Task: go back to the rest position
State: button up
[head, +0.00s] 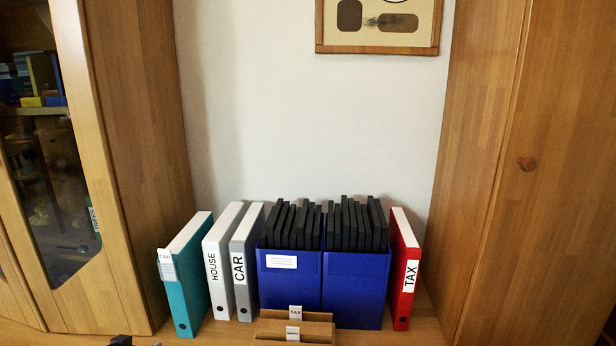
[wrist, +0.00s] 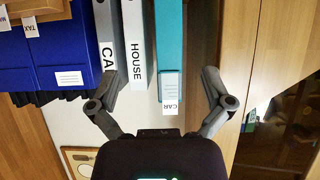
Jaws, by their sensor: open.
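My gripper (wrist: 162,76) is open in the wrist view, which appears upside down. Its two fingers are spread, and nothing is held between them. The end of the teal binder (wrist: 172,45) with a white CAR tag (wrist: 170,108) shows in the gap between the fingers; I cannot tell how far away it is. In the head view the teal binder (head: 190,283) stands at the left end of the row, leaning slightly, with its tag (head: 167,266) at the top of the spine. The gripper cannot be made out clearly in the head view.
A white HOUSE binder (head: 217,270), a grey CAR binder (head: 243,275), blue boxes of black folders (head: 290,285) and a red TAX binder (head: 402,280) stand in a row. A wooden holder (head: 262,328) with tags sits in front. Tall cabinets (head: 130,150) flank both sides.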

jog(key=w+d+f+g+h+p, duration=0.1)
jog(key=w+d+g, duration=0.1)
jog(key=d, duration=0.8)
jog(key=w+d+g+h+p, duration=0.1)
jog(key=w+d+g, duration=0.1)
jog(key=d, duration=0.8)
jog(key=w+d+f+g+h+p, duration=0.1)
jog(key=w+d, duration=0.3)
jog(key=d, duration=0.6)
jog(key=shift+w+d+f+g, duration=0.1)
jog(key=shift+w+f+g, duration=0.25)
jog(key=shift+g, duration=0.35)
jog(key=s+d+g+y+p, duration=0.2)
jog(key=s+d+g, duration=0.15)
jog(key=d, duration=0.95)
jog(key=s+d+g+y+p, duration=0.25)
jog(key=s+d, duration=0.25)
jog(key=d, duration=0.8)
notch_tip(320, 180, up, 39)
jog(key=p, duration=3.8)
jog(key=shift+n, duration=0.4)
jog(key=shift+f+h, duration=0.1)
jog(key=shift+h, duration=0.15)
